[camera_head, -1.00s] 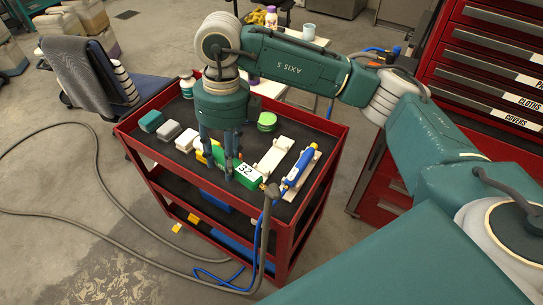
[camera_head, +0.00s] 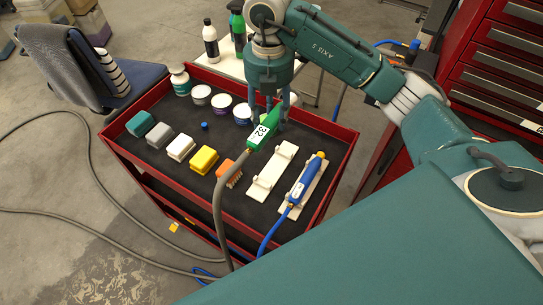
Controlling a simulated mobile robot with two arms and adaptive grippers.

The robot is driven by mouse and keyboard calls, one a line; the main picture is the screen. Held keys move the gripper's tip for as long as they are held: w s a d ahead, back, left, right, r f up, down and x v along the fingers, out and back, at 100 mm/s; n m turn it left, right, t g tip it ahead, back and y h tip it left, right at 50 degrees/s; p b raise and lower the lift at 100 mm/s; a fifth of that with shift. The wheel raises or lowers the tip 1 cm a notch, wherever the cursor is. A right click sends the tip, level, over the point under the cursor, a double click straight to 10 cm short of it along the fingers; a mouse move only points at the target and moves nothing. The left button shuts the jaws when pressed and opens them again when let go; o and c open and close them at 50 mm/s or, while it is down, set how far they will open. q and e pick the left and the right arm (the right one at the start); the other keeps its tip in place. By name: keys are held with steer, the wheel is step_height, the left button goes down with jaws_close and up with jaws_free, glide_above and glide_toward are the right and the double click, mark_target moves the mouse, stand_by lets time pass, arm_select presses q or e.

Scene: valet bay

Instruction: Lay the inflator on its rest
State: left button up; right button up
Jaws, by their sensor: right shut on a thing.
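The green inflator (camera_head: 264,130), marked 32, has a grey hose (camera_head: 222,200) running from its near end. My right gripper (camera_head: 272,108) points down and is shut on the inflator's far part, holding it over the cart's tray. The inflator slants from lower left to upper right, roughly along the line of the rests. An empty white rest (camera_head: 266,178) with small cradle pieces lies just to its near right. A second rest (camera_head: 291,208) holds a blue tool (camera_head: 306,180) with a blue hose. Whether the inflator touches the tray is hard to tell. My left gripper is out of view.
The red cart's tray (camera_head: 160,160) also holds an orange brush (camera_head: 229,172), a yellow block (camera_head: 203,159), other blocks and several jars along the far left. Its raised red rim (camera_head: 335,190) surrounds everything. A red drawer cabinet stands at right.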

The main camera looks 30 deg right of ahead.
step_height(320, 180, down, 19)
steer(key=p, duration=0.3)
steer(key=shift+s+r, duration=0.1)
steer(key=shift+r, duration=0.1)
steer(key=shift+f, duration=0.15)
steer(key=shift+f, duration=0.4)
steer(key=o, duration=1.2)
steer(key=shift+c, duration=0.2)
